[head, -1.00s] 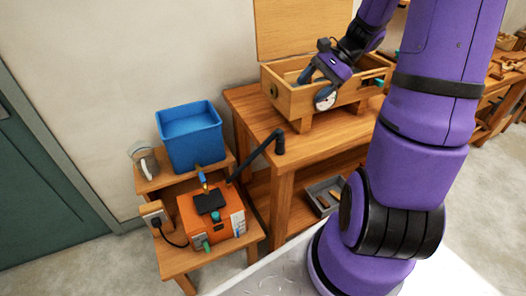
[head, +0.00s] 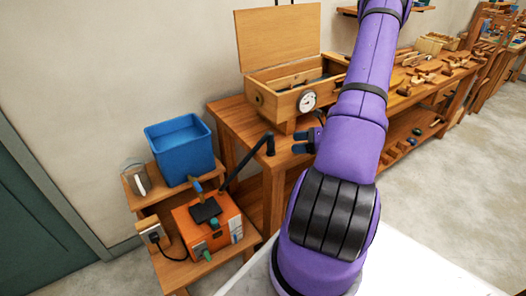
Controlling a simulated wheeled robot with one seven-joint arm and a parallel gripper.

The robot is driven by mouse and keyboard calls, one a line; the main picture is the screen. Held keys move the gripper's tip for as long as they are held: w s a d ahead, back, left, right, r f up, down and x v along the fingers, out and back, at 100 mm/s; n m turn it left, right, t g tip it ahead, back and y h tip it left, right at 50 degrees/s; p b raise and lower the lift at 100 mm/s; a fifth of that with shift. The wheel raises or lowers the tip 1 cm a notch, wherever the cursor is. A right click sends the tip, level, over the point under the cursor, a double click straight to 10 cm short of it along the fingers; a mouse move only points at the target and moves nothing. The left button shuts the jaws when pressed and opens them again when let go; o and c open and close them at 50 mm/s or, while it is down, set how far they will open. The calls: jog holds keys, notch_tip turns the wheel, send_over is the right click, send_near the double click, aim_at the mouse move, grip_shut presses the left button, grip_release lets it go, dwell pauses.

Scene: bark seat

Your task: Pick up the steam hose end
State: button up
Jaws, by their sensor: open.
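The steam hose (head: 243,168) is a black tube that rises from beside the orange steam generator (head: 208,226) to the bench edge. Its end (head: 270,148) bends down over the front left of the wooden bench (head: 228,113). My gripper (head: 297,142) is just right of the hose end, fingers pointing left towards it. It is open and empty, with a small gap to the hose in the picture. My purple arm hides the wrist and part of the bench.
A wooden steam box (head: 275,104) with a dial (head: 307,101) and raised lid (head: 277,42) stands on the bench behind the gripper. A blue water tank (head: 180,150) and a glass jug (head: 136,180) stand at left. Tools lie on the bench at right.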

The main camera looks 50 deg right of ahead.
aim_at(271, 146)
jog(key=x, duration=0.5)
jog(key=shift+f, duration=0.15)
jog(key=shift+d+f+x, duration=0.1)
jog(key=shift+d+x, duration=0.05)
jog(key=shift+x, duration=1.3)
jog(key=shift+d+f+x, duration=0.1)
jog(key=shift+d+x, duration=0.05)
jog(key=shift+x, duration=1.25)
jog(key=shift+w, duration=0.1)
jog(key=shift+c, duration=0.4)
jog(key=c, duration=0.9)
